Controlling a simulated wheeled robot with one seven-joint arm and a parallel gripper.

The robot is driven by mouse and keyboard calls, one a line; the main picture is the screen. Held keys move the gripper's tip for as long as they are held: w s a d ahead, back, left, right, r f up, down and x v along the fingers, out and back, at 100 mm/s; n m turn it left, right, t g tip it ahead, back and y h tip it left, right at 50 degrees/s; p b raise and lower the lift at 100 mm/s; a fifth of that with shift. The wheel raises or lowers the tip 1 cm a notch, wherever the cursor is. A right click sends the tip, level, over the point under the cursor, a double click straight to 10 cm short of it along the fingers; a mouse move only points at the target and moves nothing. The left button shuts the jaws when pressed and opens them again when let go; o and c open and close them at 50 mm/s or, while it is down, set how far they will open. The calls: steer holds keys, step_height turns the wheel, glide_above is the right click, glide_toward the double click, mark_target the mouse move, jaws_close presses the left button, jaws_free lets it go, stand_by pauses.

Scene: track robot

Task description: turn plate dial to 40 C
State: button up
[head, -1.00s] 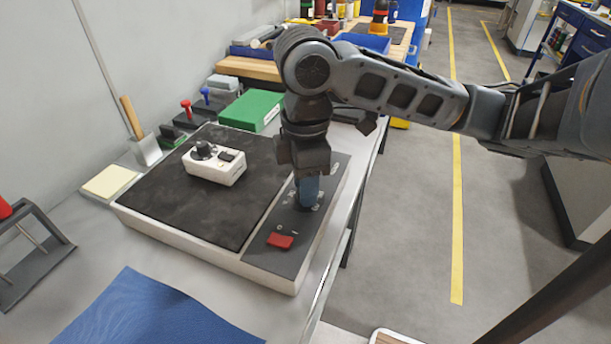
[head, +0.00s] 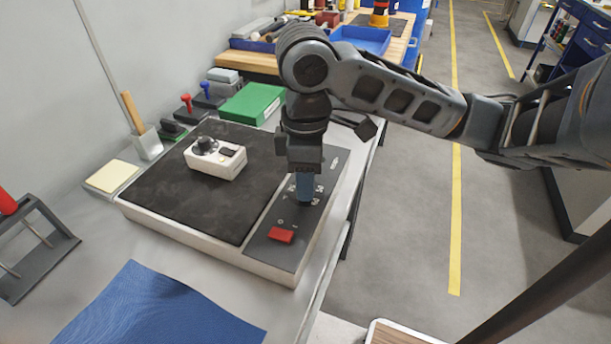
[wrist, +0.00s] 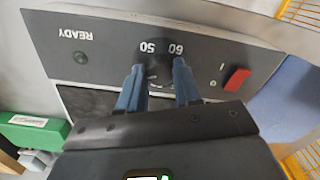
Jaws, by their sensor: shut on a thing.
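The hot plate (head: 180,212) lies on the bench, with a dark top and a grey control panel (head: 262,254) along its right side. My gripper (head: 304,196) points down over the panel, its blue fingers at the dial. In the wrist view my gripper (wrist: 160,86) has its two blue fingers on either side of the dark dial (wrist: 160,72), shut on it. The numbers 50 and 60 show beside the dial; the pointer and the other marks are mostly hidden.
A red switch (head: 281,235) sits on the panel near the dial. A white box with a black knob (head: 215,157) stands on the plate top. A blue cloth (head: 150,308) lies in front, and a green box (head: 252,103) stands behind.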

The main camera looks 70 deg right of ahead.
steer(key=o, duration=1)
steer(key=shift+o, duration=0.2)
steer(key=shift+r, duration=0.1)
step_height(320, 180, up, 8)
steer(key=shift+f+p, duration=0.15)
steer(key=shift+p, duration=0.9)
